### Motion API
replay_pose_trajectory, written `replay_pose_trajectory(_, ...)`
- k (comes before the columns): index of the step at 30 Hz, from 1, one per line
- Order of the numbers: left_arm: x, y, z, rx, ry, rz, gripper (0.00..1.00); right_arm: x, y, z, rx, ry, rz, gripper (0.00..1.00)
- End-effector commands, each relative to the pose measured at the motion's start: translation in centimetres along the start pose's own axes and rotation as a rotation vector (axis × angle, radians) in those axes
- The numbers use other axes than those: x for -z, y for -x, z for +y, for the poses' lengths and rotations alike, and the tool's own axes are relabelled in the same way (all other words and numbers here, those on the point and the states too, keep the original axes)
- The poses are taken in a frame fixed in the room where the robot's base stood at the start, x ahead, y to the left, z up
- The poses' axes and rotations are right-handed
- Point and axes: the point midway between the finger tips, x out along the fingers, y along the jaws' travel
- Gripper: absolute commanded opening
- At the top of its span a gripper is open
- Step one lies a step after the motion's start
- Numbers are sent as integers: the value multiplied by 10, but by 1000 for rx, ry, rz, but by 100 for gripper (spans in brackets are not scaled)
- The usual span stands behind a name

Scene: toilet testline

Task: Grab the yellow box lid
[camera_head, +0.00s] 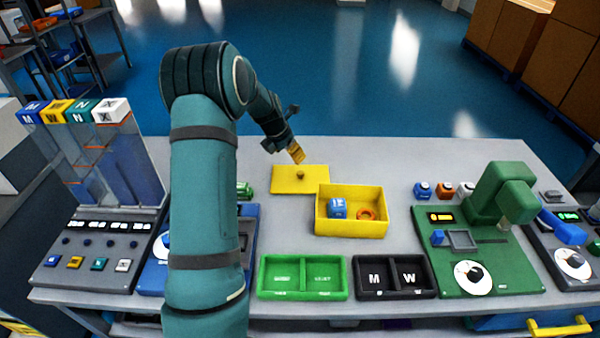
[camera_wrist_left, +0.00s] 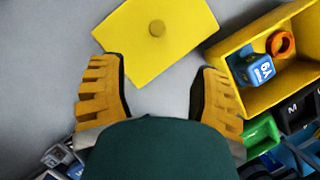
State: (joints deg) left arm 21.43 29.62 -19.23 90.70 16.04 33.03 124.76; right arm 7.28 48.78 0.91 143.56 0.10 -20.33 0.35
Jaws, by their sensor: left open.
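The yellow box lid (camera_head: 288,184) lies flat on the table behind the yellow box, with a small round knob (camera_head: 300,175) on top. In the left wrist view the lid (camera_wrist_left: 140,50) is ahead of the fingers, its knob (camera_wrist_left: 157,28) near the middle. The open yellow box (camera_head: 350,226) holds a blue cube (camera_head: 338,208) and an orange ring (camera_head: 367,214). My left gripper (camera_head: 298,153) is just above and behind the lid. In the wrist view the left gripper (camera_wrist_left: 162,90) is open, with nothing between its fingers. My right gripper is not in view.
A green tray (camera_head: 302,258) and a black tray marked M and W (camera_head: 394,258) stand at the table's front. A green machine (camera_head: 490,205) stands to the right, a grey button station (camera_head: 95,245) to the left. The table behind the box is mostly clear.

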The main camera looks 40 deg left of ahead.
Motion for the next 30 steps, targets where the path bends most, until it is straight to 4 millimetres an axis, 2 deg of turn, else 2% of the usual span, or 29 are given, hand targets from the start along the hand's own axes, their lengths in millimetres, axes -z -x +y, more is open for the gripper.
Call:
replay_pose_trajectory(5,2,-23,0,2,0,3,63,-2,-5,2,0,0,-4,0)
replay_pose_trajectory(12,1,-68,0,1,0,2,63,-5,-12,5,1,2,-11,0)
replay_pose_trajectory(22,0,-94,2,0,0,1,63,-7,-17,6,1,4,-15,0)
replay_pose_trajectory(30,-2,-131,6,1,0,1,63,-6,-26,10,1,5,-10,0)
